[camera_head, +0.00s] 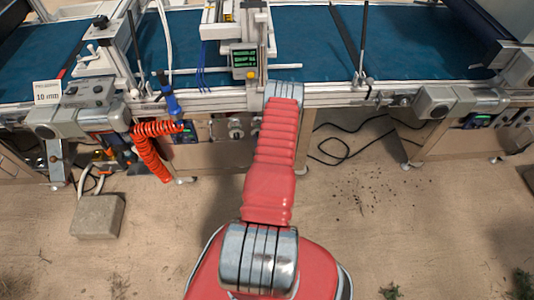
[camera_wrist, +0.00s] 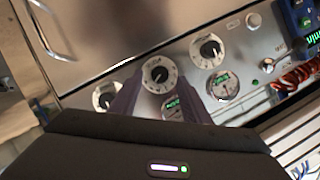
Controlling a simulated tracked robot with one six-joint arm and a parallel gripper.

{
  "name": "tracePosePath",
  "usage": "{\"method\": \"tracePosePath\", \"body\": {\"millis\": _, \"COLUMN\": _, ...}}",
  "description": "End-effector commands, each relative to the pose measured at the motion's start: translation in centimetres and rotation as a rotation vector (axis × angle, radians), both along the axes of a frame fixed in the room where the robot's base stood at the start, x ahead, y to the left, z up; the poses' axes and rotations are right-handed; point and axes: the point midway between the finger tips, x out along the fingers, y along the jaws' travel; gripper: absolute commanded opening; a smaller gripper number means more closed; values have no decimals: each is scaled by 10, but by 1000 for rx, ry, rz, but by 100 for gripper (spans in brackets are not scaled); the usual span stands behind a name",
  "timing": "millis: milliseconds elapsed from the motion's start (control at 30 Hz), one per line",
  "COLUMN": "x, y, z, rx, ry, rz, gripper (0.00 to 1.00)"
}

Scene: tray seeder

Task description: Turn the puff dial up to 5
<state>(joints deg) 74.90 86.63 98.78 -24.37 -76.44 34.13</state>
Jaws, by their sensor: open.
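In the wrist view, a metal panel carries three round white dials with black knobs: a middle dial (camera_wrist: 158,74), a right dial (camera_wrist: 207,50) and a left dial (camera_wrist: 104,97). Their labels are too small to read, so I cannot tell which is the puff dial or its setting. My gripper (camera_wrist: 159,84) is open, its dark fingers on either side of the middle dial in the picture. I cannot tell whether they touch its knob. The left dial is partly covered by a finger. In the head view my red arm hides the gripper.
Two small gauges with green displays, a right gauge (camera_wrist: 223,86) and a partly hidden one (camera_wrist: 172,106), sit below the dials. A metal handle (camera_wrist: 48,28) is at upper left. A red coiled hose (camera_head: 152,150) hangs left of my arm. A concrete block (camera_head: 97,216) lies on the floor.

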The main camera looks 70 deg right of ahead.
Motion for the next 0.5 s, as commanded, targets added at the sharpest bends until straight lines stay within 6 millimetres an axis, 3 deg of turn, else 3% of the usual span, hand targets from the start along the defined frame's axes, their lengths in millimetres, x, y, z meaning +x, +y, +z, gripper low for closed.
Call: {"method": "tracePosePath", "body": {"millis": 500, "x": -53, "y": 63, "z": 26, "rx": 3, "ry": 0, "rz": -1, "gripper": 43}}
